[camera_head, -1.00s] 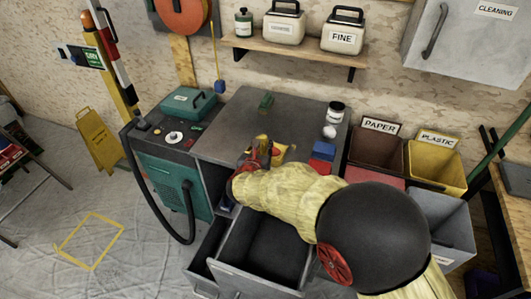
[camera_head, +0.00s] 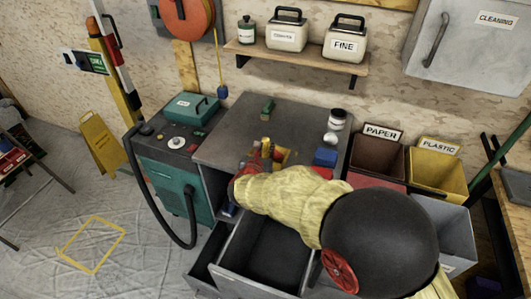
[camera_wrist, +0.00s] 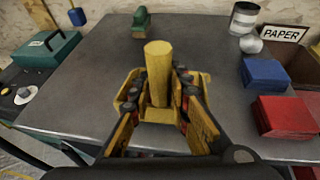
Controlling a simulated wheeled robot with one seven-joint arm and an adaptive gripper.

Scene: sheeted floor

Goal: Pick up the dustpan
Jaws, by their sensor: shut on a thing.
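The yellow dustpan (camera_head: 283,155) is at the front part of the grey worktop (camera_head: 232,140). In the wrist view its thick handle (camera_wrist: 158,70) points up between my fingers, with parts of the pan (camera_wrist: 160,115) showing around them. My gripper (camera_wrist: 160,95) is shut on the handle. In the head view my gripper (camera_head: 264,152) and arm cover part of the dustpan. I cannot tell whether its underside touches the worktop.
A green brush-like item (camera_head: 268,106) lies behind. Blue (camera_wrist: 265,73) and red (camera_wrist: 285,116) blocks and a white-labelled jar (camera_head: 337,118) are to the right. An open drawer (camera_head: 265,255) juts out below. Bins (camera_head: 437,170) stand right, a green machine (camera_head: 170,180) left.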

